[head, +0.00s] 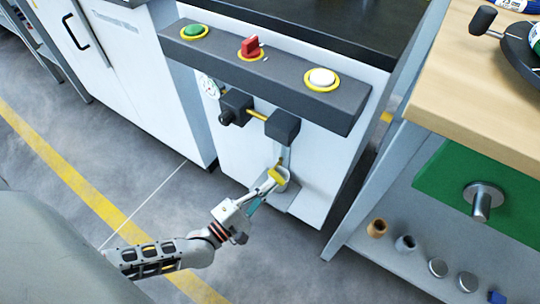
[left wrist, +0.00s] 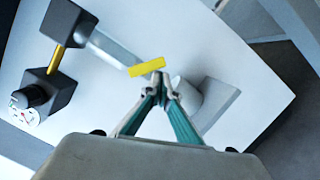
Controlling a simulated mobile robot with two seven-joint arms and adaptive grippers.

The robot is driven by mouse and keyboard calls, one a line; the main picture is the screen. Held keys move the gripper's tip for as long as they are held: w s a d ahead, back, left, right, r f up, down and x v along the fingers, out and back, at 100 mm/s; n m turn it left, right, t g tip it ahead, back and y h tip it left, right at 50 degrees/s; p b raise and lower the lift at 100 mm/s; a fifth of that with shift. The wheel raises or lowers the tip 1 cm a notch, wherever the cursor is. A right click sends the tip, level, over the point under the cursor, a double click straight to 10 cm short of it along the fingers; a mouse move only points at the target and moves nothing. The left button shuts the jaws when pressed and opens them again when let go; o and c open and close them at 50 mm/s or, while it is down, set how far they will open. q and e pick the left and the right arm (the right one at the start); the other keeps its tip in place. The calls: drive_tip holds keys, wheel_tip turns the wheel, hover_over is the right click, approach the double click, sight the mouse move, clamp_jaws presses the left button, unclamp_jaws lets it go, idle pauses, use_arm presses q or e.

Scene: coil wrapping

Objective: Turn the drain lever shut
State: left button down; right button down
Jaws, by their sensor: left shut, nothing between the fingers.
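A short yellow lever handle (head: 275,175) sits low on the white machine front, near the lower end of a grey bar or pipe. The bar comes down from a dark block (head: 283,125). In the left wrist view the yellow handle (left wrist: 147,67) lies slightly tilted, just beyond my fingertips. My left gripper (head: 271,184) is shut and empty, its tips right by the handle; I cannot tell whether they touch it. Its closed fingertips (left wrist: 162,88) show in the left wrist view. A pale round spout or cup (left wrist: 188,96) is beside them, partly hidden. My right gripper is not in view.
A dark panel (head: 310,97) with a green button (head: 194,31), red switch (head: 251,47) and white button (head: 321,78) juts out above. A yellow rod (head: 257,116) joins two dark blocks. A wooden bench (head: 470,110) stands to the right. The floor at left is clear.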

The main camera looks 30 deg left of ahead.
use_arm(q)
drive_tip(key=shift+s+d, duration=0.1)
drive_tip(key=shift+d, duration=0.3)
drive_tip(key=shift+d+r+n, duration=0.25)
drive_tip(key=shift+d+n, duration=0.05)
drive_tip(key=shift+n, duration=0.6)
drive_tip(key=shift+d+r, duration=0.35)
drive_tip(key=shift+d, duration=0.1)
drive_tip(key=shift+d+r, duration=0.1)
wheel_tip(320, 180, up, 10)
drive_tip(key=shift+r+t, duration=0.25)
drive_tip(key=shift+t, duration=0.05)
